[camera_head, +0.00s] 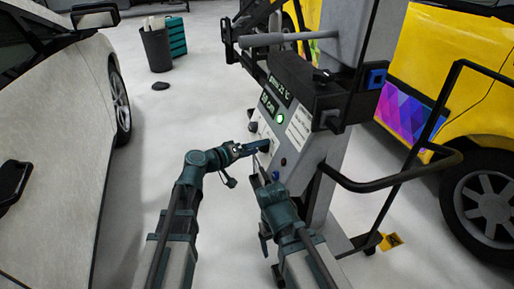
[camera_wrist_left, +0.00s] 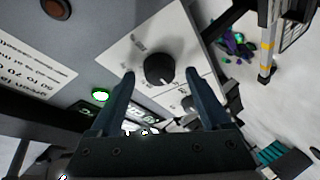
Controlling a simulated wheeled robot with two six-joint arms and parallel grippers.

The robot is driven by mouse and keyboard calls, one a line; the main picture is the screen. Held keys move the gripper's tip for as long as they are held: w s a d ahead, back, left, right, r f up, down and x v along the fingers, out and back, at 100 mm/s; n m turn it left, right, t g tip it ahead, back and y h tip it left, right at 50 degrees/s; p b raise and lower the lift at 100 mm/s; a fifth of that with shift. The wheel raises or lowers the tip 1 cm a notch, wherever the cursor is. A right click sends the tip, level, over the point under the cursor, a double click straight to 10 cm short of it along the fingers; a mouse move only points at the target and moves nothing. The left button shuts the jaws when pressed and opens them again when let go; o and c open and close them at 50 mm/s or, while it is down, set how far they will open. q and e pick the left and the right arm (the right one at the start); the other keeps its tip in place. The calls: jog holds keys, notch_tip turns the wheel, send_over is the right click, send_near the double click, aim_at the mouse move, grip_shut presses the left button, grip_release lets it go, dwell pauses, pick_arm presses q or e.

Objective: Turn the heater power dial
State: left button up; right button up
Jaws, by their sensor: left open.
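In the left wrist view a black dial (camera_wrist_left: 159,69) with a white pointer mark sits on a white plate (camera_wrist_left: 118,50) on the heater's grey panel. My left gripper (camera_wrist_left: 160,74) is open, with one finger on each side of the dial; I cannot tell whether they touch it. In the head view the left gripper (camera_head: 262,146) is at the front of the heater's control box (camera_head: 311,130) and hides part of the panel. My right gripper (camera_head: 259,168) is just below it, its jaws unclear.
A green lit button (camera_head: 280,119), a display (camera_head: 273,98) and a label (camera_head: 299,128) are on the control box. A black handle rail (camera_head: 400,186) sticks out at right. A white car (camera_head: 70,130) and a yellow car (camera_head: 475,110) flank the heater.

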pick_arm(q)
jog(key=p+v, duration=0.3)
jog(key=v, duration=1)
jog(key=shift+s+a, duration=0.15)
jog(key=shift+s, duration=0.1)
